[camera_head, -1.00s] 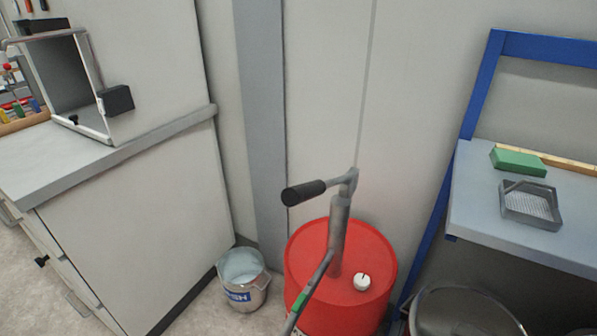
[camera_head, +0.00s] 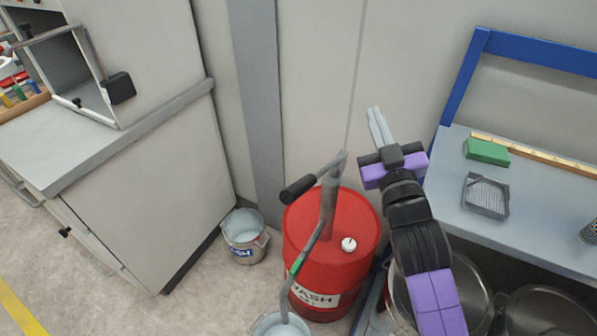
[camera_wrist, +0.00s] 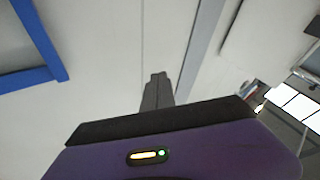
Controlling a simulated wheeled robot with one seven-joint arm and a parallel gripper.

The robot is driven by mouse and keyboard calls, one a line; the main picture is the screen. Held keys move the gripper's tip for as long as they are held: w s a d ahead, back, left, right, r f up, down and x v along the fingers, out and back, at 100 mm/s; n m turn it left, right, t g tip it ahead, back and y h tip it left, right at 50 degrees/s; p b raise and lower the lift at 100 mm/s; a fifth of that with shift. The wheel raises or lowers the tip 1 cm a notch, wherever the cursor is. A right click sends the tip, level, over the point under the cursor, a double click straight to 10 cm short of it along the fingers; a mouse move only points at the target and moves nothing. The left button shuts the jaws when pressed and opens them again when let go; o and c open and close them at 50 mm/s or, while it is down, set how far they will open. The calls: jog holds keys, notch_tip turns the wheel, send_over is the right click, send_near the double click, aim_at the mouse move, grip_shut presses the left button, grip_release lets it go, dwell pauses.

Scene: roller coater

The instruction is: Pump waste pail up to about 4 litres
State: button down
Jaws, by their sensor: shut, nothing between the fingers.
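A red drum (camera_head: 351,232) with a white cap and a WASH label stands on the floor by the wall. A grey hand pump (camera_head: 328,200) rises from its top, with a black-gripped lever (camera_head: 299,191) pointing left. A hose with a green band runs down from the pump to a pail (camera_head: 279,325) at the bottom edge, cut off by the frame. Its fill level cannot be read. My gripper (camera_head: 376,116) is shut and empty, pointing up, to the right of the pump and apart from it. The wrist view shows the closed fingers (camera_wrist: 158,85) against the wall.
A second pail (camera_head: 243,238) with a blue label stands by the grey cabinet (camera_head: 140,190) at left. At right, a blue-framed bench (camera_head: 455,215) bears a green block (camera_head: 486,152) and a mesh tray (camera_head: 486,196). Large round containers (camera_head: 545,318) stand below it.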

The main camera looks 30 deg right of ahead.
jog(key=w+d+r+m+g+h+p, duration=0.5)
jog(key=w+d+r+m+g+p, duration=0.4)
jog(key=d, duration=0.3)
jog(key=s+a+f+m+g+y+p, duration=0.1)
jog(key=a+f+m+g+y+p, duration=0.1)
jog(key=a+f+g+y+p, duration=0.3)
jog(key=a+f+m+g+y+p, duration=0.1)
jog(key=a+m+g+y, duration=0.15)
jog(key=a, duration=0.55)
jog(key=s+a+f+g+y, duration=0.1)
jog(key=s+a+g+y, duration=0.4)
jog(key=a, duration=0.8)
jog(key=s+n+y, duration=0.1)
jog(key=s, duration=0.2)
jog(key=shift+s+a+f+y+p, duration=0.2)
jog(key=shift+a+f+y+p, duration=0.1)
jog(key=shift+y, duration=0.05)
jog(key=shift+f, duration=0.2)
